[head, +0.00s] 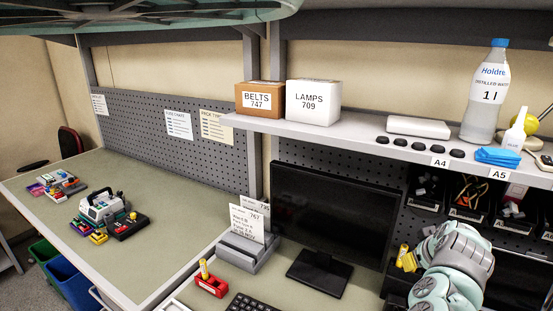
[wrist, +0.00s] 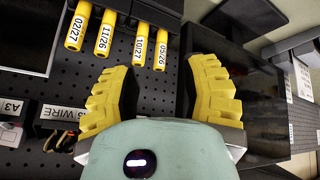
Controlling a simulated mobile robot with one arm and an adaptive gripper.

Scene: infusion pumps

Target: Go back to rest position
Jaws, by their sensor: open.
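My gripper (wrist: 155,90) has two yellow ridged fingers spread wide apart, with nothing between them in the wrist view. In the head view my gripper (head: 404,258) is at the lower right, partly hidden by my pale green wrist, in front of the pegboard and right of the monitor (head: 330,215). Several yellow tubes with date labels, among them the 10/27 tube (wrist: 140,45), hang in a dark holder (wrist: 158,10) beyond the fingers. The gripper is apart from them.
A shelf (head: 350,132) above carries a BELTS box (head: 260,97), a LAMPS box (head: 313,102) and a water bottle (head: 488,95). Dark bins (head: 470,195) hang below it. An infusion pump (head: 102,207) stands on the left bench (head: 150,265). A red holder (head: 211,284) stands near the keyboard (head: 253,304).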

